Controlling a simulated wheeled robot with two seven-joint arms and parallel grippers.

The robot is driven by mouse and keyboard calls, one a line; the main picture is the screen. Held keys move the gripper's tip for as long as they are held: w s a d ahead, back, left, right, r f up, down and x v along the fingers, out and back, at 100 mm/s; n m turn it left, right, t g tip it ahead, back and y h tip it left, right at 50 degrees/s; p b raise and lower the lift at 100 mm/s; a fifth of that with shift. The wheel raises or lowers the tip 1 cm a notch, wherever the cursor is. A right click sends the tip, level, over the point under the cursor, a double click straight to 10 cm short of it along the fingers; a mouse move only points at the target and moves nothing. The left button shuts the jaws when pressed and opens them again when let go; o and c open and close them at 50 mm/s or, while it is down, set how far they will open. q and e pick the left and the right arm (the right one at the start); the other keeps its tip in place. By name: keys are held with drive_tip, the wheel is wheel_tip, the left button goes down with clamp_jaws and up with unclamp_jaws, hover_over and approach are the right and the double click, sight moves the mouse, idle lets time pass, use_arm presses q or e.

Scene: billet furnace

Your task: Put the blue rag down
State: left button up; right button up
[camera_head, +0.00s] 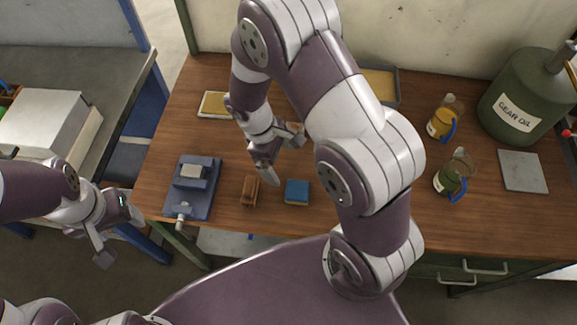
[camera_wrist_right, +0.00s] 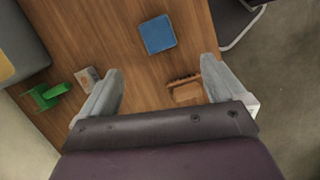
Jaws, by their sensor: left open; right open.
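The blue rag (camera_head: 297,191) lies as a flat square on the wooden bench, near its front edge. It also shows in the right wrist view (camera_wrist_right: 157,34), lying flat beyond my fingertips, with nothing gripping it. My right gripper (camera_head: 281,152) is open and empty above the bench, to the left of and behind the rag in the head view. In the right wrist view its two fingers (camera_wrist_right: 163,70) are spread wide with bench surface between them. My left gripper (camera_head: 118,235) is open and empty, out past the bench's left front corner.
A brown brush (camera_head: 250,190) lies just left of the rag. A blue fixture (camera_head: 192,186) stands further left. Oil jugs (camera_head: 444,121), a gear oil can (camera_head: 527,95) and a grey plate (camera_head: 522,171) occupy the right side. A green object (camera_wrist_right: 45,95) shows in the wrist view.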

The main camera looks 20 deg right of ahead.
drive_tip(key=s+d+r+m+t+y, duration=0.2)
drive_tip(key=s+r+m+t+y, duration=0.1)
drive_tip(key=s+r+m, duration=0.55)
use_arm(q)
wheel_tip(320, 180, down, 7)
drive_tip(key=b, duration=0.7)
drive_tip(key=shift+f, duration=0.15)
use_arm(e)
drive_tip(key=shift+m, duration=0.25)
drive_tip(key=f, duration=0.1)
drive_tip(key=w+f, duration=0.1)
drive_tip(key=f, duration=0.1)
drive_tip(key=w+f, duration=0.1)
drive_tip(key=f, duration=0.1)
drive_tip(key=shift+w+a+f, duration=0.1)
drive_tip(key=shift+a, duration=0.05)
use_arm(q)
drive_tip(key=shift+s, duration=0.15)
